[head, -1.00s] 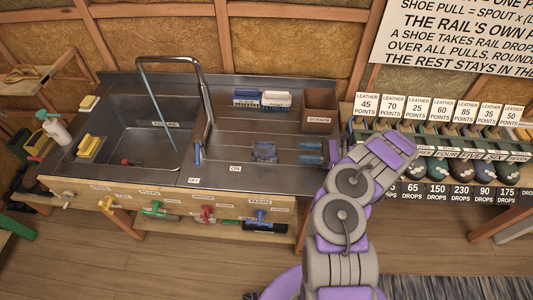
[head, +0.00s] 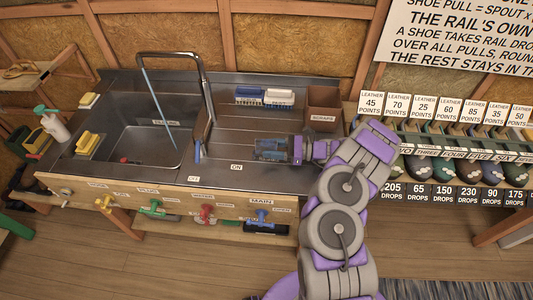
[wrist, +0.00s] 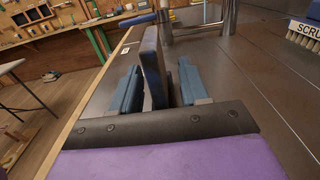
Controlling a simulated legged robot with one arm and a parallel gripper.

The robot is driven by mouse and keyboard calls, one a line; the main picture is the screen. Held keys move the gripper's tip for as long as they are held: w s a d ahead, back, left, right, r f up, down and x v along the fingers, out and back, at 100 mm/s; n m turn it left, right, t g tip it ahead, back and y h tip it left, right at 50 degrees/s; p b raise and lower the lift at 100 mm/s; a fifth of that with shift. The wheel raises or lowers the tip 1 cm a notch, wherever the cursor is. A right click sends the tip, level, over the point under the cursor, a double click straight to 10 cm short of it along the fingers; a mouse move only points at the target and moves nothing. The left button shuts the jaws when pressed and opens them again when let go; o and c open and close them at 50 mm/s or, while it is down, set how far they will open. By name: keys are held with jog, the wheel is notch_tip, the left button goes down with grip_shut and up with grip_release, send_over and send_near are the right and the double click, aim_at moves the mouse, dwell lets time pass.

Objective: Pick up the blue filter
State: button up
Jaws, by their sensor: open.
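The blue filter (wrist: 153,60) shows in the wrist view as a dark, upright panel with a blue face, standing on the metal counter. My gripper (wrist: 160,86) is open, with one blue finger on each side of the panel.
The sink basin (head: 140,130) and faucet (head: 205,100) lie left of the filter. Blue and white brushes (head: 264,97) and a brown scraps box (head: 322,105) stand behind. The counter's wooden front edge (head: 230,204) is near. Bare counter lies behind my gripper.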

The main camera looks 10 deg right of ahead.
jog(key=shift+x, duration=1)
grip_shut()
